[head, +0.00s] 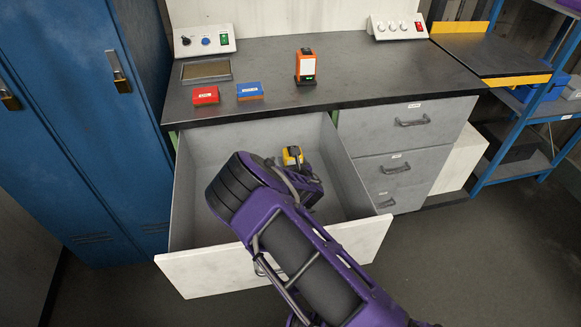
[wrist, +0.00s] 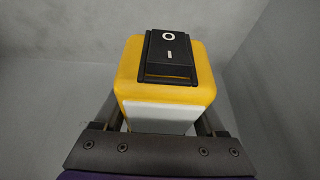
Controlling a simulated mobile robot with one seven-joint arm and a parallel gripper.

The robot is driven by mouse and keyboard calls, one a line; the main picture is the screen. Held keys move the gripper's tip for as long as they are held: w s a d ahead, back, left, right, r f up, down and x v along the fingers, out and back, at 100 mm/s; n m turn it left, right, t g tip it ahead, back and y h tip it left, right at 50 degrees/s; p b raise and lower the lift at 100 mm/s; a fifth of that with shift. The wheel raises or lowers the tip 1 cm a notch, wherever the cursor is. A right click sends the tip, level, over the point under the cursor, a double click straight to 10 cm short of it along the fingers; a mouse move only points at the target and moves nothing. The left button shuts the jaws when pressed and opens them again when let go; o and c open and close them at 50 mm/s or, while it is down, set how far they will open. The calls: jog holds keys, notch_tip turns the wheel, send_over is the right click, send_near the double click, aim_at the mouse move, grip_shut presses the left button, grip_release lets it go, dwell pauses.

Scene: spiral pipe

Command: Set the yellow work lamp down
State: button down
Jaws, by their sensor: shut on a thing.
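The yellow work lamp (wrist: 127,72) is between the fingers of my gripper (wrist: 165,128) in the wrist view. It has a black switch marked O and I on top and a white panel on the side near me. In the head view the lamp (head: 287,158) shows as a small yellow block inside the open drawer (head: 190,205), just beyond my gripper (head: 301,180). My gripper is shut on it. My purple arm hides part of the drawer. I cannot tell whether the lamp touches the drawer floor.
The drawer hangs open under a dark worktop (head: 390,75). On the worktop are a red box (head: 205,95), a blue box (head: 250,91), an orange and white device (head: 306,66) and a shallow tray (head: 206,79). Blue lockers (head: 80,130) stand left. The visible drawer floor looks otherwise empty.

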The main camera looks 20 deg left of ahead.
aim_at(293, 163)
jog(key=shift+f, duration=1)
jog(key=shift+f, duration=0.1)
jog(key=shift+f, duration=0.1)
grip_release()
jog(key=shift+s+d+r, duration=0.1)
jog(key=shift+r, duration=0.1)
jog(key=p+v, duration=0.1)
jog(key=v, duration=0.6)
jog(key=shift+s+d, duration=0.1)
jog(key=shift+s, duration=0.05)
